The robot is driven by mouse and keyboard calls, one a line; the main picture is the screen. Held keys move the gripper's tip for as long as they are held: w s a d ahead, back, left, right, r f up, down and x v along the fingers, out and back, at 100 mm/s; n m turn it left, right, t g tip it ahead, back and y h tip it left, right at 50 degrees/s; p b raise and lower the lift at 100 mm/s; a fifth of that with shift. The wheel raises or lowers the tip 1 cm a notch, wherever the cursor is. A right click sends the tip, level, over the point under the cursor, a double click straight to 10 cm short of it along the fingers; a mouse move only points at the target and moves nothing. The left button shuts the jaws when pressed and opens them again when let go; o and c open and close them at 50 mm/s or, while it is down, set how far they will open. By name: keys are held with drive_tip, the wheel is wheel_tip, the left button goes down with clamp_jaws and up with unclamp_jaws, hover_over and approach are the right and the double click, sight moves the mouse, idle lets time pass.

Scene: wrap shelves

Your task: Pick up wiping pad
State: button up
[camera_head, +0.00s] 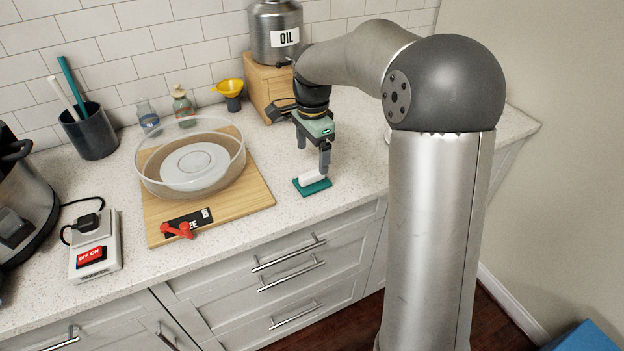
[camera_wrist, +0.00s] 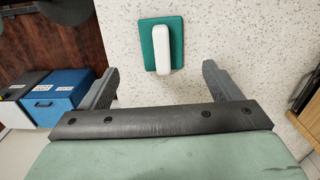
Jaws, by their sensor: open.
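The wiping pad (camera_head: 312,186) is a flat teal pad with a white bar-shaped handle on top. It lies on the speckled counter near its front edge. My gripper (camera_head: 313,158) is above it, pointing down, with the jaws open and empty. In the wrist view the wiping pad (camera_wrist: 162,45) lies ahead of the fingers, between their lines and apart from them. My gripper (camera_wrist: 160,80) shows both fingers spread wide there, with bare counter between them. The white handle runs roughly along the fingers' direction in that view.
A wooden board (camera_head: 258,192) with a clear round bowl (camera_head: 190,158) and a red-handled item (camera_head: 177,231) lies to the left. A wooden block (camera_head: 266,97) with an oil canister (camera_head: 275,33) stands behind. The counter (camera_head: 355,170) right of the pad is clear.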

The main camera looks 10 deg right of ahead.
sight(312, 173)
drive_tip(key=shift+w+f+p, duration=0.15)
drive_tip(key=shift+f+p, duration=0.45)
drive_tip(key=shift+f, duration=3.3)
drive_tip(key=c, duration=1.1)
